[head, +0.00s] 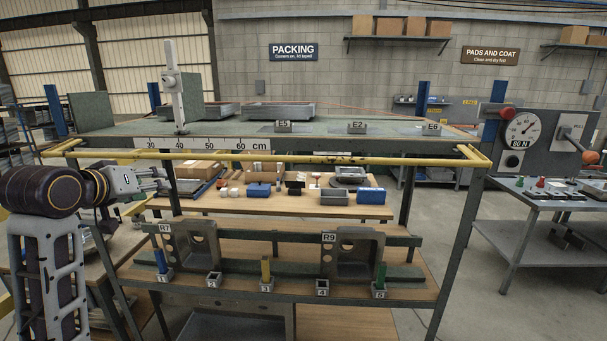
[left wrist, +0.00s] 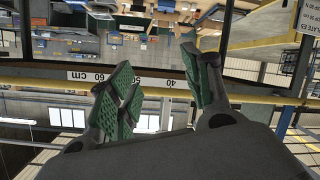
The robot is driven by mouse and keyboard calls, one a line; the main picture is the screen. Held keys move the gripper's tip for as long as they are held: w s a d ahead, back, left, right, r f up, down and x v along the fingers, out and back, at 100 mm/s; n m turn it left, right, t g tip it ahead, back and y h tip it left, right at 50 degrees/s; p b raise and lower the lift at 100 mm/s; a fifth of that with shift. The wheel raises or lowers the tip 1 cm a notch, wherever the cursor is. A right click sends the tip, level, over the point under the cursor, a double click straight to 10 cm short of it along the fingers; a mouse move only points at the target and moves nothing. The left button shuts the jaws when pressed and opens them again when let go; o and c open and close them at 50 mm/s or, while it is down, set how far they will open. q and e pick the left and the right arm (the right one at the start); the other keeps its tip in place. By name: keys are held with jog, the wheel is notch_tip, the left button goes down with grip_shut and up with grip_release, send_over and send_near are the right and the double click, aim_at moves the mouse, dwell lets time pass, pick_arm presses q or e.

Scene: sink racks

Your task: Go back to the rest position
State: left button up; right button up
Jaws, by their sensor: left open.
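My left gripper (head: 160,183) is at the left in the head view, in front of the rack's left side and just below the yellow rail (head: 270,157). Its fingers point right. In the left wrist view my left gripper (left wrist: 158,88) shows its green-padded fingers spread apart with nothing between them. The wrist view is upside down, with the scale strip (left wrist: 130,79) behind the fingers. My right arm and gripper are not in view.
The rack's top shelf (head: 330,128) holds trays and tagged blocks. Its lower shelf (head: 290,258) carries two grey frames, R7 (head: 195,248) and R9 (head: 352,252), and several numbered sockets. A gauge panel (head: 535,133) stands right. Floor shows between rack and right table (head: 560,195).

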pick_arm(q)
jog(key=s+d+f+m+g, duration=0.1)
jog(key=s+d+f+g, duration=0.1)
jog(key=f, duration=0.8)
jog(key=s+d+f+m+g, duration=0.1)
jog(key=s+d+f+g, duration=0.15)
jog(key=f, duration=0.65)
jog(key=s+d+f+m+g, duration=0.1)
jog(key=s+d+f, duration=0.2)
jog(key=f, duration=0.7)
jog(key=s+d+f+m+g, duration=0.2)
jog(key=s+d+f, duration=0.1)
jog(key=s+f, duration=0.65)
jog(key=s+d+f+m+g, duration=0.1)
jog(key=s+d+f+g, duration=0.2)
jog(key=s+f, duration=0.65)
jog(key=s+f+g, duration=0.1)
jog(key=s+f, duration=0.2)
jog(key=f, duration=2.9)
jog(key=s+a+f, duration=0.2)
jog(key=s+f, duration=0.8)
jog(key=s, duration=0.1)
jog(key=s+a+f+g, duration=0.1)
jog(key=s+a+f, duration=0.1)
jog(key=s+f, duration=0.8)
jog(key=shift+s+a+y, duration=0.15)
jog(key=shift+s+y, duration=0.25)
jog(key=shift+s, duration=0.5)
